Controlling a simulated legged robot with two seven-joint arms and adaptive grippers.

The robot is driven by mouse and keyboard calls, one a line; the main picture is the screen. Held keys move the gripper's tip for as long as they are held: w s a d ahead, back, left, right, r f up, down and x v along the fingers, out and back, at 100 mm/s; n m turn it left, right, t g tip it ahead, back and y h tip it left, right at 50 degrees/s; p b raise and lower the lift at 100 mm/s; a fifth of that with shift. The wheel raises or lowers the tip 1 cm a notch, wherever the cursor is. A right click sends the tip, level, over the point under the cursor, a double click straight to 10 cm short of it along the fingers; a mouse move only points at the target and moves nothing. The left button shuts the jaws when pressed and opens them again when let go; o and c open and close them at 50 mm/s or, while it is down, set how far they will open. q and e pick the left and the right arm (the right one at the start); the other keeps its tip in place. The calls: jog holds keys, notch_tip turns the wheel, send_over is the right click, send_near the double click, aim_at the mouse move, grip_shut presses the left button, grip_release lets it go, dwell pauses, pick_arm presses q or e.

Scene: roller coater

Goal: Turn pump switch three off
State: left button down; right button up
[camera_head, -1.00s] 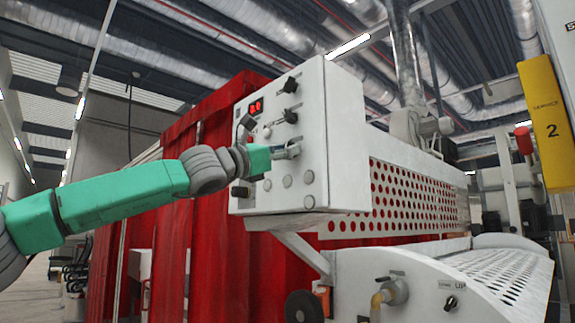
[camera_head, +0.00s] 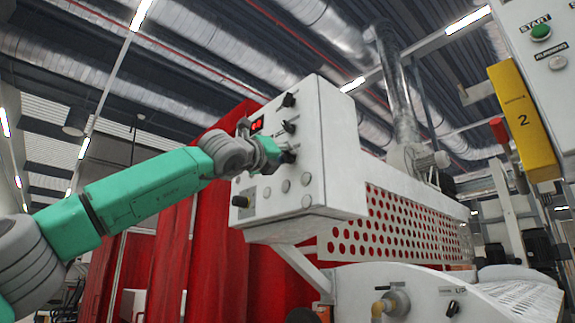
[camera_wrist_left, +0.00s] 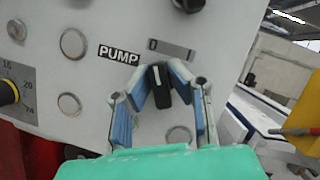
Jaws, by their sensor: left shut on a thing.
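The white control panel (camera_head: 310,130) carries a column of black rotary switches on its right part. The lowest, the pump switch, is mostly hidden by my left gripper (camera_head: 284,155) in the head view. In the left wrist view the black pump switch knob (camera_wrist_left: 158,88) sits right of the "PUMP" label (camera_wrist_left: 118,55) and below a small plate marked 0 (camera_wrist_left: 170,48). Its white mark points roughly up, slightly left. The blue-padded fingers of my left gripper (camera_wrist_left: 160,90) are shut on the knob from both sides. My right gripper is not in view.
Round grey buttons (camera_head: 285,186) and a black-yellow knob (camera_head: 241,201) are lower on the panel.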

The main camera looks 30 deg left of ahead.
pick_arm(q)
jog(key=shift+s+a+r+n, duration=0.1)
jog(key=shift+a+r+n, duration=0.15)
jog(key=shift+n, duration=0.35)
jog(key=c, duration=1.5)
grip_release()
jog(key=shift+c, duration=0.2)
jog(key=shift+f, duration=0.15)
jog(key=shift+a+f, duration=0.1)
jog(key=v, duration=1.1)
jog(key=shift+s, duration=0.35)
jog(key=shift+f, duration=0.1)
